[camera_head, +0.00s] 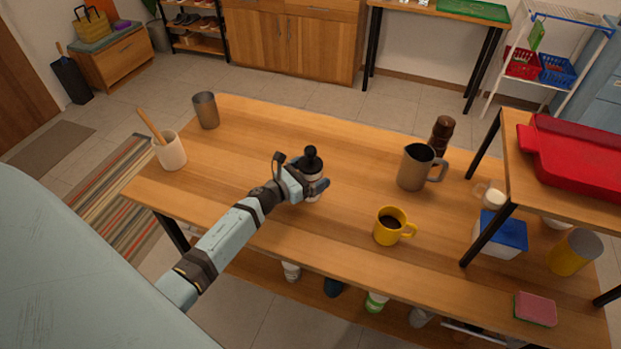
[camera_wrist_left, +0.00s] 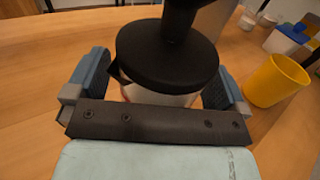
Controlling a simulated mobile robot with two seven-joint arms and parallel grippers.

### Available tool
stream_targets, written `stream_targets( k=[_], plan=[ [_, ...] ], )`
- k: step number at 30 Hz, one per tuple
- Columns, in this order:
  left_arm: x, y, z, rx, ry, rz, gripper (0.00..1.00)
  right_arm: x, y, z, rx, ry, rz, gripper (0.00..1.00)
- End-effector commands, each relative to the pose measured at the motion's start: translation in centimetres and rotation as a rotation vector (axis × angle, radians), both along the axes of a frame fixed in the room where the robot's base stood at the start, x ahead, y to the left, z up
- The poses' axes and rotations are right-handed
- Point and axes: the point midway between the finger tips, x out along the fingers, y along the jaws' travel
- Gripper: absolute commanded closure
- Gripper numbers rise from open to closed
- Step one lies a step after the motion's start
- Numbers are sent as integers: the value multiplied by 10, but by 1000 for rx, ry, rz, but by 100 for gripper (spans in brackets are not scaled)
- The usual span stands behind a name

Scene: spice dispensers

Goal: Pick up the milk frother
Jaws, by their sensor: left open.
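The milk frother (camera_head: 311,157) stands upright near the middle of the wooden table, with a black lid, a black knob on top and a pale body. In the left wrist view its round black lid (camera_wrist_left: 168,62) fills the upper middle. My left gripper (camera_head: 308,183) is at the frother, open, with one blue-grey finger on each side of the body. In the left wrist view the fingers (camera_wrist_left: 158,88) stand apart, left and right below the lid. Much of the frother's body is hidden by the lid and my gripper. My right gripper is not in view.
To the right are a grey metal pitcher (camera_head: 415,168), a yellow mug (camera_head: 389,227) of dark liquid and a brown grinder (camera_head: 442,132). A raised shelf (camera_head: 500,170) bears a red tray. A metal cup (camera_head: 206,110) and utensil pot (camera_head: 171,151) stand left. The table between is clear.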

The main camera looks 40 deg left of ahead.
Motion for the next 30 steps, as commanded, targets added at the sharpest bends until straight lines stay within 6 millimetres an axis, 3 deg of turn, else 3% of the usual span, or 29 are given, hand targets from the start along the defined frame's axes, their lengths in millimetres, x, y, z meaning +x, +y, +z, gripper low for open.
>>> stream_targets(
  k=[3, 4, 12, 23, 30],
  plan=[
    [0, 0, 0, 0, 0, 0, 0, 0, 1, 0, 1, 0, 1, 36],
    [0, 0, 0, 0, 0, 0, 5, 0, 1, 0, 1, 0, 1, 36],
    [0, 0, 0, 1, -1, 0, 62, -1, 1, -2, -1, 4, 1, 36],
    [0, 0, 2, 1, -1, 0, 62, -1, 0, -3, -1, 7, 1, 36],
    [0, 1, 14, 3, -1, -1, 62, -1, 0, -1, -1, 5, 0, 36]
  ],
)
